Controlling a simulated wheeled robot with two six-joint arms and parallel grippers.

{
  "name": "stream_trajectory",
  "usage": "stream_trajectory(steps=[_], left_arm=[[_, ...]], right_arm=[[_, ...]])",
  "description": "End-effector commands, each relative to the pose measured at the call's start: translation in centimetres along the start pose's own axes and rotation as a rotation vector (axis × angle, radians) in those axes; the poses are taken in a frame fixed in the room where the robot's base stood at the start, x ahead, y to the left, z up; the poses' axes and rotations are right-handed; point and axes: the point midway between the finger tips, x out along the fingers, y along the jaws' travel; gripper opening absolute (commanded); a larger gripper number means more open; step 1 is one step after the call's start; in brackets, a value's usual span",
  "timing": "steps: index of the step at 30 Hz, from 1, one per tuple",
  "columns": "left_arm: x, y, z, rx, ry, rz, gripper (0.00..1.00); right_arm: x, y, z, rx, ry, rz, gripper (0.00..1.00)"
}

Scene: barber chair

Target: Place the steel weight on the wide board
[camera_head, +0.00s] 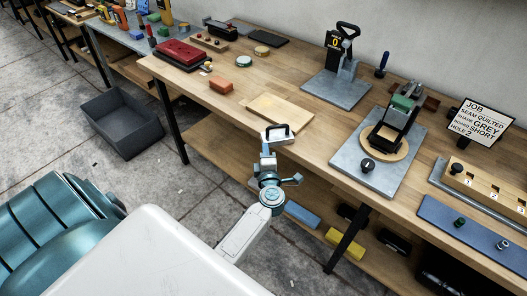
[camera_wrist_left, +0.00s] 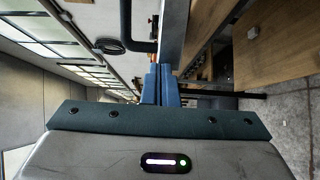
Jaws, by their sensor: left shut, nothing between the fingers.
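The steel weight (camera_head: 278,140) is a pale grey block with a black handle on top. It stands at the front edge of the bench, just in front of the wide board (camera_head: 277,108), a flat light wooden board. I cannot tell whether the two touch. My left gripper (camera_head: 266,148) is at the bench edge, close to the near side of the weight. In the left wrist view, the blue fingers (camera_wrist_left: 161,76) are shut with nothing between them. The weight's black handle (camera_wrist_left: 138,45) and grey side (camera_wrist_left: 173,35) show just beyond the fingertips. My right gripper is not in view.
A red-brown brick (camera_head: 221,85) lies left of the board. Grey plates with a press (camera_head: 343,60) and a clamp stand (camera_head: 397,120) are to the right. The bench's lower shelf (camera_head: 222,150) is below. A dark bin (camera_head: 122,120) stands on the floor at left.

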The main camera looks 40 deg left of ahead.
Motion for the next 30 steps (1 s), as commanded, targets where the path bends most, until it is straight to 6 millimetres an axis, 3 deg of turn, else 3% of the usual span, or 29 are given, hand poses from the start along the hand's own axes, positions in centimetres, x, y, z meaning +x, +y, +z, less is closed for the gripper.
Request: stream_trajectory(steps=[7,18,30], left_arm=[[0.3,0.0,0.3,-0.001,0.0,0.001,0.0],[4.3,0.0,4.4,0.0,-0.001,0.001,0.0],[4.7,0.0,4.7,0.0,-0.001,0.001,0.0]], right_arm=[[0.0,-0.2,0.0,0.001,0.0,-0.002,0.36],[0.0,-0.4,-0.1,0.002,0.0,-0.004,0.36],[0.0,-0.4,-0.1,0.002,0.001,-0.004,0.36]])
